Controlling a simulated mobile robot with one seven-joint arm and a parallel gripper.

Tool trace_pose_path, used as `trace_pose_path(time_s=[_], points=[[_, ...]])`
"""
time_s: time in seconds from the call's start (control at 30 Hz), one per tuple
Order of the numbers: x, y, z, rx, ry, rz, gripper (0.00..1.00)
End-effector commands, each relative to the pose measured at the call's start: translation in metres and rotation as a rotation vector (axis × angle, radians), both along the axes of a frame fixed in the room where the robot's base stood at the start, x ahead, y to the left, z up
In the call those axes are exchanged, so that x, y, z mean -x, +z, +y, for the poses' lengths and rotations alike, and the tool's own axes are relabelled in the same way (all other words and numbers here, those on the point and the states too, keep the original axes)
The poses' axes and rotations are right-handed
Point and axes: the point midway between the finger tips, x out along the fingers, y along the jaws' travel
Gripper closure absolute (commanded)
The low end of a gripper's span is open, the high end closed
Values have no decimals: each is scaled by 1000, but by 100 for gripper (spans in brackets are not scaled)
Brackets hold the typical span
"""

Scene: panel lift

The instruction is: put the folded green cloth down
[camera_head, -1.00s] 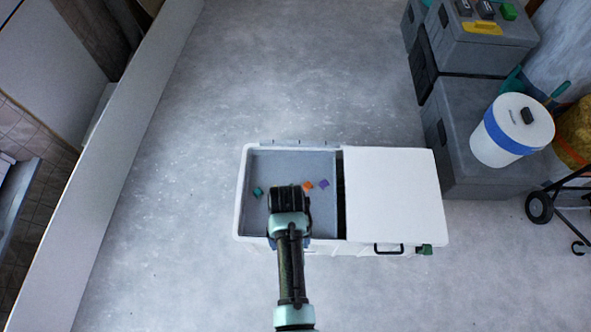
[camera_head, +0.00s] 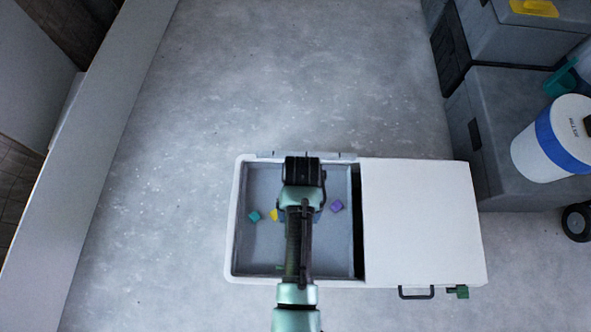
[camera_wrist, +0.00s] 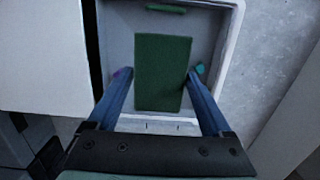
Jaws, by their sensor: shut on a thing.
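The folded green cloth (camera_wrist: 162,75) is a dark green rectangle between the two blue fingers of my gripper (camera_wrist: 160,78) in the wrist view. My gripper is shut on it, above the open tray compartment (camera_head: 240,215) of the white box. I cannot tell whether the cloth touches the compartment floor. In the head view my arm hides the cloth.
A white lid (camera_head: 420,220) covers the right part of the box. Small teal (camera_head: 254,216), yellow (camera_head: 274,215) and purple (camera_head: 337,206) pieces lie in the compartment. A green strip (camera_wrist: 166,8) shows at its edge. Grey cases (camera_head: 510,125) and a white bucket (camera_head: 550,140) stand right.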

Motion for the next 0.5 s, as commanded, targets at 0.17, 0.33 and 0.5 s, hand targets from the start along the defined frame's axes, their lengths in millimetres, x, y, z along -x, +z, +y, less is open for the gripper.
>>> trace_pose_path(time_s=[0.17, 0.33, 0.5], points=[[6, -60, -2, 0, -1, 0, 68], [12, -100, -4, 2, -2, 0, 68], [17, -136, -7, 4, -3, -1, 68]])
